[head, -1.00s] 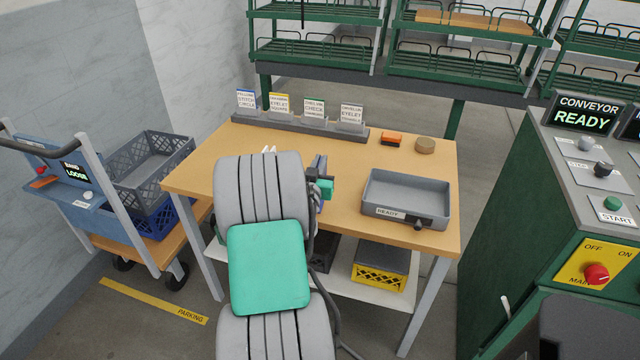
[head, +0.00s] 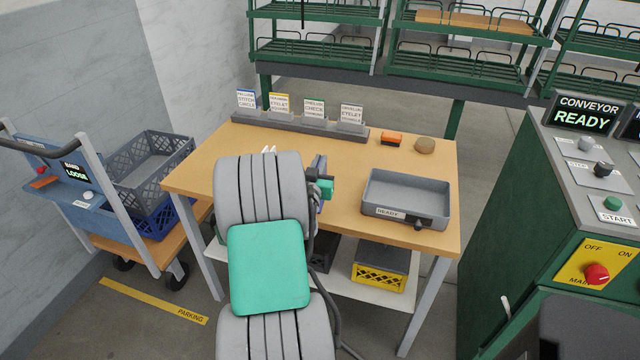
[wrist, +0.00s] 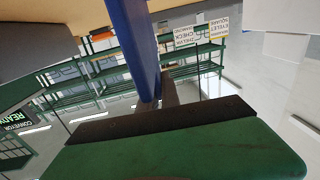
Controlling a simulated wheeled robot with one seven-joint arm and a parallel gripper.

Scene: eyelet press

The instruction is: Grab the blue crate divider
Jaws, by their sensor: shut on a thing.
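The blue crate divider (wrist: 135,45) shows in the wrist view as a narrow blue panel running from the top edge down to my gripper (wrist: 163,98). My gripper's dark fingers are shut on its lower end in that picture. In the head view my own arm hides the gripper and most of the divider. A thin blue-purple sliver beside the arm, over the table, may be part of the divider, but I cannot tell.
The wooden table (head: 420,167) carries a grey tray (head: 440,213) at right, an orange block (head: 391,139), a round brown piece (head: 425,145) and a card rack (head: 290,128) at the back. A crate cart (head: 165,250) stands left, a green control console (head: 515,200) right.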

